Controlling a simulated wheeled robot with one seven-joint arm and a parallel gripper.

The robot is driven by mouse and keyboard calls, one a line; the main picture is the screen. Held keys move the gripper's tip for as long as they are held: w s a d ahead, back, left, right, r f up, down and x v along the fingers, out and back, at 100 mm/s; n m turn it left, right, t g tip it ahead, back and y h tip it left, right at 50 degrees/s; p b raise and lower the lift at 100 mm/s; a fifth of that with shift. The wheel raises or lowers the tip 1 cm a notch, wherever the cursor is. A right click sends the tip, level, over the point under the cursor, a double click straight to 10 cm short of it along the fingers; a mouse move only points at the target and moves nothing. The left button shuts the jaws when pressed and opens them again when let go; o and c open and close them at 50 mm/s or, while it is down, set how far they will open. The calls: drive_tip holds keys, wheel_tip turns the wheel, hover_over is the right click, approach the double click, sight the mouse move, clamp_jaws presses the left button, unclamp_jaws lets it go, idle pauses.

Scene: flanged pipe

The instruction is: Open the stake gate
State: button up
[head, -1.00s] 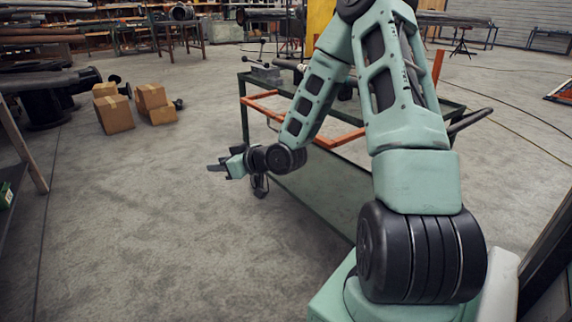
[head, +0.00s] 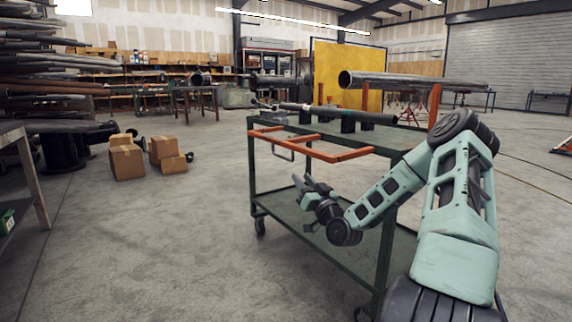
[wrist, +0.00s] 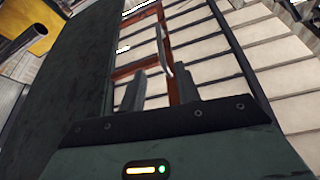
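The orange bar frame that looks like the stake gate (head: 316,154) juts out at the near side of the green cart, roughly level with its top. A thin metal handle (head: 283,151) hangs on it. In the wrist view the orange frame (wrist: 133,71) is ahead, with the curved silver handle (wrist: 164,50) beyond the fingers. My gripper (head: 303,183) is below the frame beside the cart, fingers pointing upward and empty. In the wrist view my gripper (wrist: 158,90) has its two grey fingers apart, touching nothing that I can make out.
The cart top (head: 392,133) carries a thin pipe (head: 345,114) and black stands; a large pipe (head: 410,81) lies behind, above orange posts (head: 434,104). The cart's lower shelf (head: 300,228) is bare. Cardboard boxes (head: 126,162) stand at left. Floor between them and the cart is clear.

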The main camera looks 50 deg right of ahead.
sight(286, 158)
drive_tip(key=b+x, duration=0.3)
drive_tip(key=x, duration=0.8)
drive_tip(key=shift+w+d+r, duration=0.1)
drive_tip(key=shift+w+r, duration=0.05)
drive_tip(key=shift+w, duration=0.25)
clamp_jaws()
